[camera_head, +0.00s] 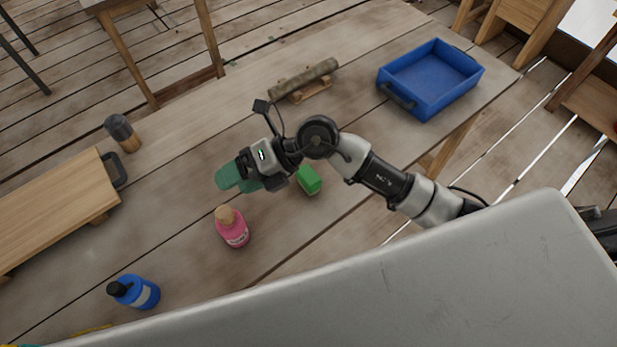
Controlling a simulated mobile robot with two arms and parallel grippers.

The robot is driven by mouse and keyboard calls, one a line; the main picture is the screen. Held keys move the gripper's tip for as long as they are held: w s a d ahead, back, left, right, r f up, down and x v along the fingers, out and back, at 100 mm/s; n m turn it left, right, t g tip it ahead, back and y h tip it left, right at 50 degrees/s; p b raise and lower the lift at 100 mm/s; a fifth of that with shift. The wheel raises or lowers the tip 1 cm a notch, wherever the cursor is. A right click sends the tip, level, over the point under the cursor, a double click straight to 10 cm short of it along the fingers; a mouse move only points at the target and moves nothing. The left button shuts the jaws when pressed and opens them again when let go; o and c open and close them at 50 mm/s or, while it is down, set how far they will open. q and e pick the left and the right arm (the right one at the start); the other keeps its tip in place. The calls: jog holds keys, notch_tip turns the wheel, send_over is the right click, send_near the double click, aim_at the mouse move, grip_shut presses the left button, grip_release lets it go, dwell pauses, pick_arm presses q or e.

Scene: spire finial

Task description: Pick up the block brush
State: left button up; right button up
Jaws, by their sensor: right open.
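My right gripper (256,174) is open above the middle of the wooden table. Its arm comes in from the right. A dark green, rounded object (229,177) shows just beyond and below its fingers and is partly hidden by them. I cannot tell whether the fingers touch it. A bright green block (310,180) lies on the table to the right of the gripper, partly behind it. No bristles can be made out, so I cannot tell which green object is the block brush. My left gripper is not in view.
On the wooden table (180,225) are a pink bottle (233,228), a blue bottle (138,292), a dark-topped cylinder (123,132), a log on a stand (304,79), a wooden board (55,212) and a blue tray (431,77). A large grey surface (420,280) covers the lower right.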

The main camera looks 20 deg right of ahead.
jog(key=w+d+f+n+h, duration=0.1)
jog(key=w+d+f+h, duration=0.1)
jog(key=d+f+h, duration=0.4)
jog(key=h, duration=0.7)
send_over(309, 174)
jog(key=shift+s, duration=0.3)
notch_tip(309, 174, down, 5)
jog(key=shift+r+p, duration=0.15)
jog(key=shift+p, duration=0.35)
jog(key=f, duration=0.1)
jog(key=f+p, duration=0.1)
jog(key=f, duration=0.2)
jog(key=shift+w+f, duration=0.25)
jog(key=shift+f, duration=0.55)
jog(key=c, duration=1)
jog(key=shift+r, duration=0.1)
